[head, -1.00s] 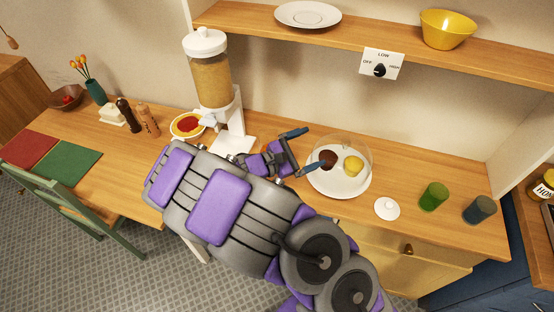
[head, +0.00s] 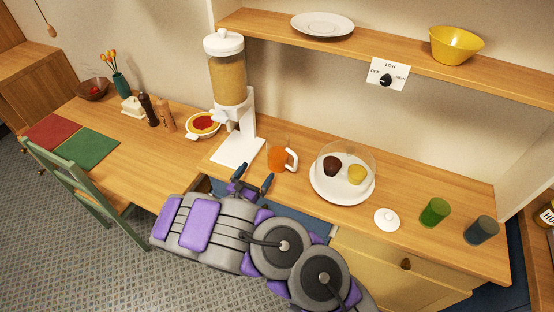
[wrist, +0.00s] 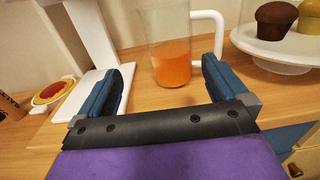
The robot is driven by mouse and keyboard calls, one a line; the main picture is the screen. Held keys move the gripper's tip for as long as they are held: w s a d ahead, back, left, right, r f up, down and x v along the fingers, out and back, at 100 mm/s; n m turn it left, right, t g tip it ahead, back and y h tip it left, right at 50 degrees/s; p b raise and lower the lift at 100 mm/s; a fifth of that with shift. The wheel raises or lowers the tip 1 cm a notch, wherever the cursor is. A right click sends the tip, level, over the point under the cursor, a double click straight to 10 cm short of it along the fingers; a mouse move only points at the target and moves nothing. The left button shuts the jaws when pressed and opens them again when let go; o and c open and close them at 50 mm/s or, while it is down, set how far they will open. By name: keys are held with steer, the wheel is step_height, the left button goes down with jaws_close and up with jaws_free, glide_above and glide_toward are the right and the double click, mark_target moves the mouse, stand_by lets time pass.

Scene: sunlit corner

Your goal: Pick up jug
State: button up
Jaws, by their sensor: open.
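The jug (head: 279,160) is clear, with orange liquid in its lower part and a white handle on its right side. It stands upright on the wooden counter between the dispenser and the white cake plate. My gripper (head: 254,177) is open and empty at the counter's front edge, just in front and to the left of the jug. In the wrist view the jug (wrist: 168,66) stands ahead between the two blue fingers, beyond their tips. Its handle points right, and its top is cut off by the frame.
The white-based dispenser (head: 226,80) stands left of the jug, with a handled bowl (head: 190,130) beside it. The cake plate (head: 342,195) under a clear dome is close on the right. A white lid (head: 387,219), green cup (head: 435,212) and blue cup (head: 481,229) stand further right.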

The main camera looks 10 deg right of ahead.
mark_target(271, 155)
steer(key=w+d, duration=0.1)
steer(key=d, duration=0.1)
steer(key=w+d, duration=0.2)
steer(key=w+d+b, duration=0.1)
steer(key=w+d, duration=0.1)
steer(key=shift+d+r, duration=0.1)
steer(key=shift+d, duration=0.15)
steer(key=shift+w+d+b, duration=0.2)
steer(key=shift+w+b, duration=0.1)
steer(key=shift+w, duration=0.55)
steer(key=shift+w+d+b, duration=0.2)
steer(key=shift+w+b, duration=0.05)
steer(key=shift+w, duration=0.55)
steer(key=shift+w+d, duration=0.25)
steer(key=shift+d+r, duration=0.1)
steer(key=shift+d, duration=0.8)
steer(key=shift+a, duration=0.1)
steer(key=shift+c, duration=1.4)
steer(key=shift+a, duration=0.6)
steer(key=c, duration=0.5)
steer(key=shift+d, duration=0.1)
steer(key=shift+c, duration=1.4)
steer(key=shift+d, duration=0.4)
steer(key=shift+c, duration=1)
